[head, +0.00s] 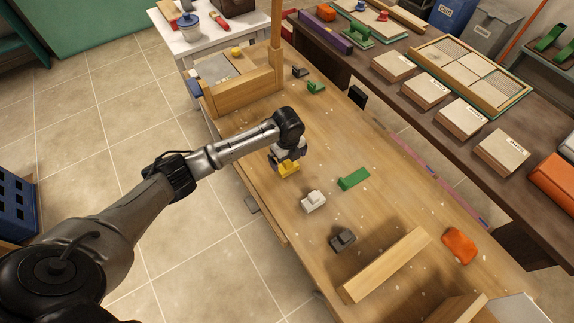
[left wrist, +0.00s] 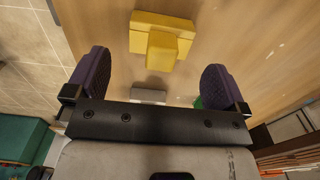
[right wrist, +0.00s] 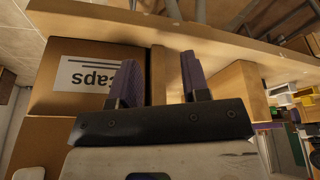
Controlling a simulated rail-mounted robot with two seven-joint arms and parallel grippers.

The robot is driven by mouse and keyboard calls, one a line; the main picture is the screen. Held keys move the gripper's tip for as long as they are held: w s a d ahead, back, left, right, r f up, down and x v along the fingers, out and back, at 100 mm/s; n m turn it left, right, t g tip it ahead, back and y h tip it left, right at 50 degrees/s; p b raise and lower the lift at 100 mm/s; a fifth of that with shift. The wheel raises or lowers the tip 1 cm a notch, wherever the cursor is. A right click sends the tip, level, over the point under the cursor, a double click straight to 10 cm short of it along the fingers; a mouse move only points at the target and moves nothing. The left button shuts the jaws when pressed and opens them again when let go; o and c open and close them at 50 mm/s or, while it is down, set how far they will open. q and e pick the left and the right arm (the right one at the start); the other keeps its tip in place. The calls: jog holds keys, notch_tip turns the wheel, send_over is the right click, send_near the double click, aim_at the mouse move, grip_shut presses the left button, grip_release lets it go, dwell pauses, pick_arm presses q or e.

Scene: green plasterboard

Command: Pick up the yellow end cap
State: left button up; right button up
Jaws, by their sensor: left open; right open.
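The yellow end cap (head: 289,169) lies on the wooden workbench (head: 262,196), just below my left gripper (head: 287,158) in the head view. In the left wrist view the yellow end cap (left wrist: 161,40) shows a wide bar with a square block on it. It lies ahead of and between the two purple fingers of my left gripper (left wrist: 154,82), apart from both. The left gripper is open and empty. My right gripper (right wrist: 161,78) shows only in the right wrist view. Its fingers are apart with nothing between them.
A white piece (head: 313,202), a green piece (head: 354,179) and a dark grey piece (head: 343,240) lie near on the bench. An orange item (head: 460,246) lies farther right, past a wooden bar (head: 386,265). A cardboard box labelled "caps" (right wrist: 80,105) stands beside my right gripper.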

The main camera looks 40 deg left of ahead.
aim_at(287, 164)
pick_arm(q)
jog(key=shift+f+b, duration=0.6)
jog(key=shift+f, duration=1.8)
jog(key=shift+c, duration=0.4)
jog(key=c, duration=0.8)
jog(key=shift+a+r, duration=0.1)
jog(key=shift+r, duration=0.05)
